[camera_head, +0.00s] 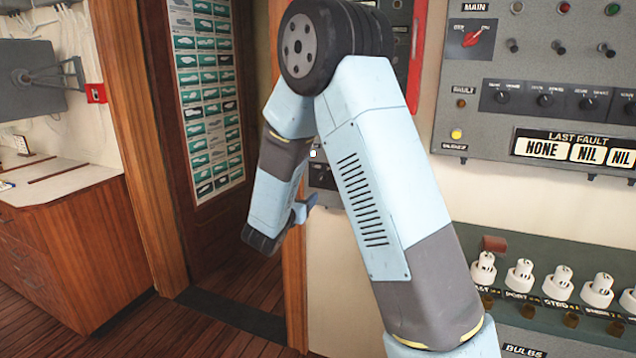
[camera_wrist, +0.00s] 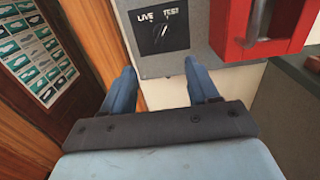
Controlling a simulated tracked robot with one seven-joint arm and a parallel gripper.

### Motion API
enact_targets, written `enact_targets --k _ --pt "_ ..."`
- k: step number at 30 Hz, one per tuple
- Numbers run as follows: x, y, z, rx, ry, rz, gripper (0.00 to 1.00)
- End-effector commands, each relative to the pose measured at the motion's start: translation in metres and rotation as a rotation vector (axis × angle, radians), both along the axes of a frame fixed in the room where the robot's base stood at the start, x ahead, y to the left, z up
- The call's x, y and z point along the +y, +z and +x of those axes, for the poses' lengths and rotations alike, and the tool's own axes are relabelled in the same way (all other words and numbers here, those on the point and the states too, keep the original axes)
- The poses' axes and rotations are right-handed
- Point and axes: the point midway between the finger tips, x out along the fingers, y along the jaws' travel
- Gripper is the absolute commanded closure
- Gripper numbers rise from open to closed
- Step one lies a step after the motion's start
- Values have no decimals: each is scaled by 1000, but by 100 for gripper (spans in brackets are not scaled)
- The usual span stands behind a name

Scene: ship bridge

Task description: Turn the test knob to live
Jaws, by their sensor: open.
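The test knob (camera_wrist: 161,34) is a dark round knob on a grey panel, under the labels LIVE and TEST, at the top of the wrist view. Its light pointer mark seems tilted toward TEST, though it is small. My gripper (camera_wrist: 163,86) is open and empty, its two blue fingers apart below the knob in the picture and not touching it. In the head view one blue finger of my gripper (camera_head: 303,208) shows beside the door frame. A piece of grey panel (camera_head: 322,180) shows between my arm links there; my arm hides much of it.
A red box (camera_wrist: 262,30) sits right of the knob panel. A wooden door (camera_head: 215,225) with a chart stands left. A large grey switch panel (camera_head: 560,75) and a bulb rack (camera_head: 560,262) fill the right wall. A wooden cabinet (camera_head: 75,250) stands far left.

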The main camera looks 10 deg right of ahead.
Motion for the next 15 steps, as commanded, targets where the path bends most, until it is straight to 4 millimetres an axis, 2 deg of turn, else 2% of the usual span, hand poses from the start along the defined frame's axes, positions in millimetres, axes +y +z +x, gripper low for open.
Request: enact_targets --k 5,15 --pt "-13 0 16 -1 -3 1 40" --pt "-50 0 64 -1 -5 2 40"
